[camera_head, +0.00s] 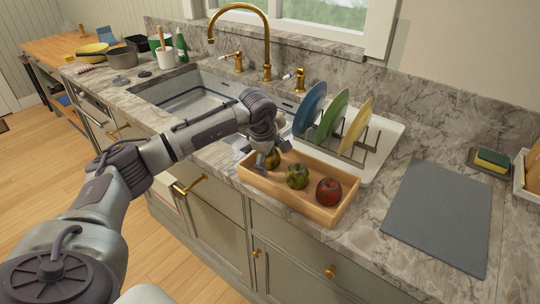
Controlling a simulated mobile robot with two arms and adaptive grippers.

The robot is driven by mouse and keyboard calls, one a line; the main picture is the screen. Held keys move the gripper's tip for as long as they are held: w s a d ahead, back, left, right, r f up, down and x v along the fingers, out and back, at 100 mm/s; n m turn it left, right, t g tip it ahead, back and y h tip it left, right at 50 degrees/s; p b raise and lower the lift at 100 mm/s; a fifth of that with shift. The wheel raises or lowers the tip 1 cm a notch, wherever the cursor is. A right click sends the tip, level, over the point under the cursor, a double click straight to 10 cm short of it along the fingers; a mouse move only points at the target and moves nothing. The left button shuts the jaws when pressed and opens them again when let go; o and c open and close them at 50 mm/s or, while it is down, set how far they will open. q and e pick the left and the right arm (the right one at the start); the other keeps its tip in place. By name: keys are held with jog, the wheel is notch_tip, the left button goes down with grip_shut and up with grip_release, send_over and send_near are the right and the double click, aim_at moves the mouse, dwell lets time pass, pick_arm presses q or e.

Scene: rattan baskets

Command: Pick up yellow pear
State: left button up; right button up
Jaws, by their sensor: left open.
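A yellow-brown pear (273,158) lies at the left end of a shallow wooden tray (329,214) on the marble counter. My left gripper (266,158) is over that end of the tray, pointing down, with its fingers at the pear and hiding part of it. The gripper is open; whether the fingers touch the pear I cannot tell. A green, dark-blotched fruit (297,176) sits in the tray's middle, and a red apple (328,191) sits at its right end. My right gripper is not in view.
A dish rack (385,150) with blue, green and yellow plates stands behind the tray. The sink (190,97) and brass faucet (266,72) are behind my left arm. A grey mat (440,215) lies bare at right, near a sponge (492,160).

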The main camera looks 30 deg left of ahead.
pick_arm(q)
jog(key=c, duration=1.2)
jog(key=shift+r, duration=0.1)
jog(key=shift+c, duration=0.5)
jog(key=shift+r, duration=0.1)
